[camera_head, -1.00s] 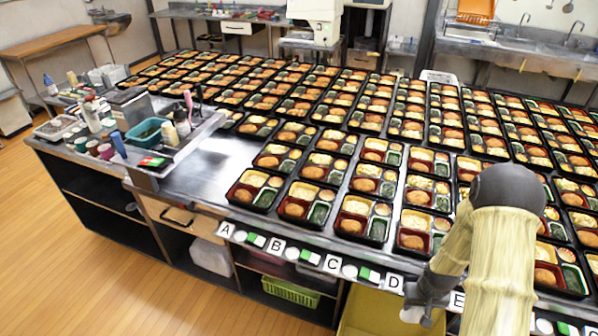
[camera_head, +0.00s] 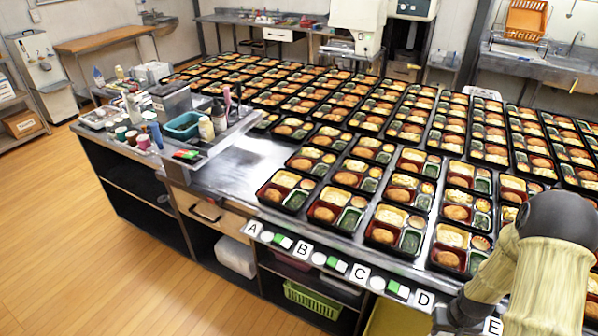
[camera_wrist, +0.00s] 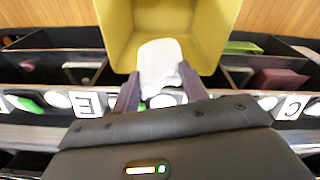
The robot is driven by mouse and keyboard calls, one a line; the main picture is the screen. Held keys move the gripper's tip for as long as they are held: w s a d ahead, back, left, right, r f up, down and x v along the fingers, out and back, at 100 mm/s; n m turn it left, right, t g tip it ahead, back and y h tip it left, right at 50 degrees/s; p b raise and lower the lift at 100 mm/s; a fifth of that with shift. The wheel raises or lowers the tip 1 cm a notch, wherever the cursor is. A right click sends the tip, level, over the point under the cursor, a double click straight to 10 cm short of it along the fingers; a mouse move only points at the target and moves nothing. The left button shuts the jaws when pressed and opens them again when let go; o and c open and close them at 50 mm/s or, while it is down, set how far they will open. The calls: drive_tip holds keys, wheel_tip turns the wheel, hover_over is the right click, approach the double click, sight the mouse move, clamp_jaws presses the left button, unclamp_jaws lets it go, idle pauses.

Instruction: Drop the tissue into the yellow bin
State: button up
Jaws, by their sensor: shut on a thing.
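My gripper (camera_wrist: 160,93) is shut on a white tissue (camera_wrist: 160,58) in the wrist view, with the tissue sticking out past the fingertips. The yellow bin (camera_wrist: 217,32) is open and lies beyond the fingertips there. The tissue overlaps the bin's opening in that view; I cannot tell its height over the bin. In the head view only a strip of the yellow bin (camera_head: 394,321) shows at the bottom edge, below the counter front. My gripper (camera_head: 447,321) is at the bottom there, partly hidden by my arm, and the tissue is not clear.
A steel counter (camera_head: 215,165) holds rows of filled bento trays (camera_head: 285,190). Its front edge bears letter cards and white and green markers. A green basket (camera_head: 313,300) sits on a shelf below. The wooden floor (camera_head: 80,260) at left is clear.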

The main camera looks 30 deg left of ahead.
drive_tip(key=shift+f+b, duration=0.45)
drive_tip(key=shift+f, duration=0.6)
drive_tip(key=o, duration=1.4)
drive_tip(key=shift+c, duration=0.2)
drive_tip(key=shift+r, duration=0.1)
wheel_tip(320, 180, up, 17)
drive_tip(key=s, duration=0.2)
drive_tip(key=shift+r, duration=0.1)
